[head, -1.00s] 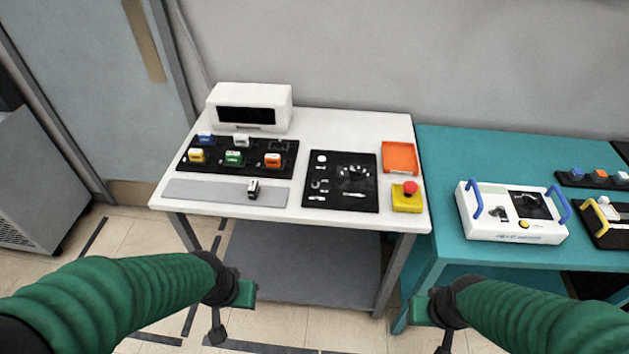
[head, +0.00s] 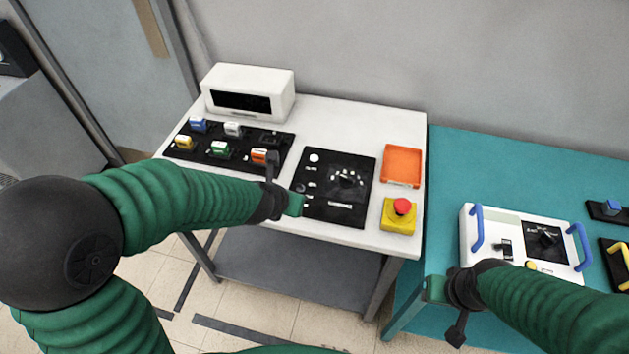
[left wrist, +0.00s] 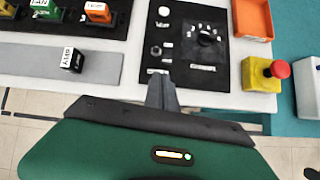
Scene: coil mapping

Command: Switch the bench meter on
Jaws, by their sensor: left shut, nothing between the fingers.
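The white box with a dark, blank display window (head: 243,100), which I take for the bench meter, stands at the back left of the white table. In front of it lies a black panel (head: 335,215) with a knob (head: 345,181), a white round part (head: 314,158) and small controls down its left side. My left gripper (left wrist: 160,92) is shut and empty at the panel's lower left edge, just below a small toggle-like control (left wrist: 155,50). It also shows in the head view (head: 300,204); I cannot tell whether it touches. My right gripper (head: 430,289) is at the teal table's front edge, its fingers unclear.
A black rack (head: 200,162) with several coloured blocks is left of the panel. A black block (left wrist: 73,60) lies on a grey strip (left wrist: 30,58). An orange tray (head: 401,165) and red stop button (head: 402,206) are right. A white case (head: 490,255) sits on the teal table (head: 480,165).

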